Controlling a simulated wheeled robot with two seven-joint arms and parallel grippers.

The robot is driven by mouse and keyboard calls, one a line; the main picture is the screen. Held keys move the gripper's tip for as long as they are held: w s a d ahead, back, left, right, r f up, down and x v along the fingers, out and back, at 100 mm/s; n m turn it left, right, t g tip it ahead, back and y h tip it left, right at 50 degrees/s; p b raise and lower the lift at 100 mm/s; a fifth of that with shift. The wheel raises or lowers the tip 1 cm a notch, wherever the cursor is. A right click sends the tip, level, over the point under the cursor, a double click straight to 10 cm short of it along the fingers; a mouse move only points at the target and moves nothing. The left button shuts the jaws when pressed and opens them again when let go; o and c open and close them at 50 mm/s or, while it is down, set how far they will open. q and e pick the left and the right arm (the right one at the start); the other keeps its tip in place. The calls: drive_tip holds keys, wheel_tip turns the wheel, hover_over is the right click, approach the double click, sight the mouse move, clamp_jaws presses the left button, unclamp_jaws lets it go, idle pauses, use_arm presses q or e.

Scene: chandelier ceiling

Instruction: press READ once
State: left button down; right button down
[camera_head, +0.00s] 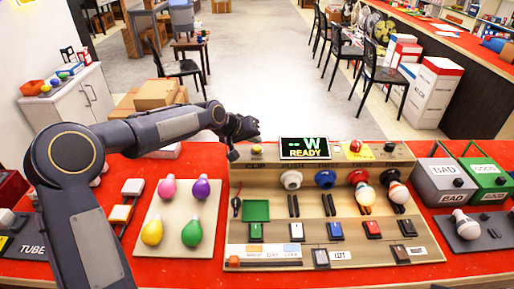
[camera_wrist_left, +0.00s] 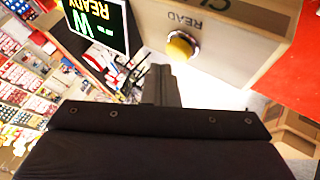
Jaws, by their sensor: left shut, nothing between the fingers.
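The READ button (camera_wrist_left: 182,47) is a yellow dome in a pale ring, with the word READ beside it, in the left wrist view. In the head view it is a small yellow knob (camera_head: 257,149) on the console's top, left of the screen. My left gripper (camera_head: 233,154) is shut and empty, just left of the button. In the left wrist view its closed fingers (camera_wrist_left: 160,72) end close to the button; I cannot tell whether they touch it. The screen (camera_head: 304,148) reads "W" and "READY". My right gripper is not in view.
The wooden console (camera_head: 290,252) carries sockets, switches and bulbs on a red table (camera_head: 185,258). A bulb board (camera_head: 170,206) stands left of it. BAD (camera_head: 446,190) and GOOD (camera_head: 487,184) boxes stand right. A red button (camera_head: 355,146) is right of the screen.

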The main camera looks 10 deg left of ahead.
sight(255, 149)
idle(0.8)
use_arm(q)
drive_tip(key=shift+f+b, duration=0.4)
drive_tip(key=shift+f+b, duration=0.4)
drive_tip(key=shift+f, duration=0.1)
idle(0.5)
drive_tip(key=shift+r, duration=0.1)
drive_tip(key=shift+r+p, duration=0.6)
drive_tip(key=shift+r, duration=0.2)
drive_tip(key=shift+r+p, duration=1.75)
drive_tip(key=shift+r, duration=0.85)
drive_tip(key=shift+f, duration=0.1)
